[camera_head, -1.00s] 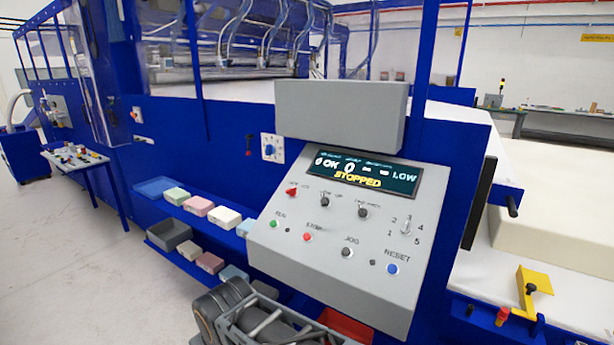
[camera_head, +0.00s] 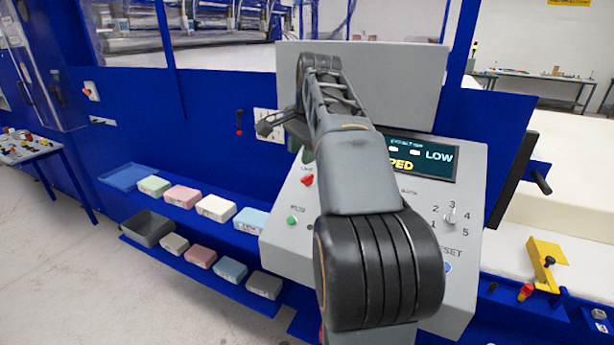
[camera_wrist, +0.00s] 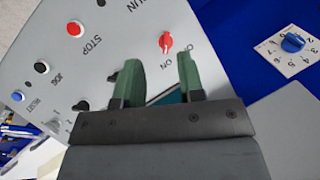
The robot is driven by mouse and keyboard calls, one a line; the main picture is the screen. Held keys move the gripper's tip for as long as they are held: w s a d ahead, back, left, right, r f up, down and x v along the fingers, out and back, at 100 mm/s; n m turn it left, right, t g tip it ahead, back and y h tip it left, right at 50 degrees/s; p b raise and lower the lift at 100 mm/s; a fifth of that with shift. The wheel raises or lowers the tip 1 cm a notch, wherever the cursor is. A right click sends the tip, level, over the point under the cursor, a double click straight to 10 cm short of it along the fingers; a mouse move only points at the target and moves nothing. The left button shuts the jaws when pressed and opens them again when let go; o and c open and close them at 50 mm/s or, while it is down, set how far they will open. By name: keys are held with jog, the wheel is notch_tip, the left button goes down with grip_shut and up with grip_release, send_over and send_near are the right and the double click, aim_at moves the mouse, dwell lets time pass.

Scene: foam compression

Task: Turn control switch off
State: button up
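The control switch is a small red knob (camera_head: 307,181) at the upper left of the sloped grey control panel (camera_head: 292,255). In the wrist view the red knob (camera_wrist: 166,42) lies just beyond the fingertips, roughly between them in the picture, with an "ON" label and a partly hidden label beside it. Which label it points to is hard to tell. My gripper (camera_wrist: 158,68) has two green fingers, spread apart with nothing between them. In the head view my arm covers the middle of the panel and much of the display (camera_head: 425,160), where "PED" and "LOW" show.
A green button (camera_head: 292,221) sits below the switch; the red STOP button (camera_wrist: 75,28) and a blue button (camera_wrist: 17,96) show in the wrist view. A blue numbered dial (camera_wrist: 292,42) is on the blue wall nearby. Shelves with foam blocks (camera_head: 216,207) stand at left.

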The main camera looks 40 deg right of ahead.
aim_at(308, 177)
jog(key=d+r+m, duration=0.2)
jog(key=d+m, duration=0.1)
jog(key=d, duration=0.1)
jog(key=b+x, duration=0.1)
jog(key=x, duration=0.5)
jog(key=b+x, duration=0.1)
jog(key=x, duration=0.6)
jog(key=shift+d, duration=0.25)
jog(key=c, duration=0.6)
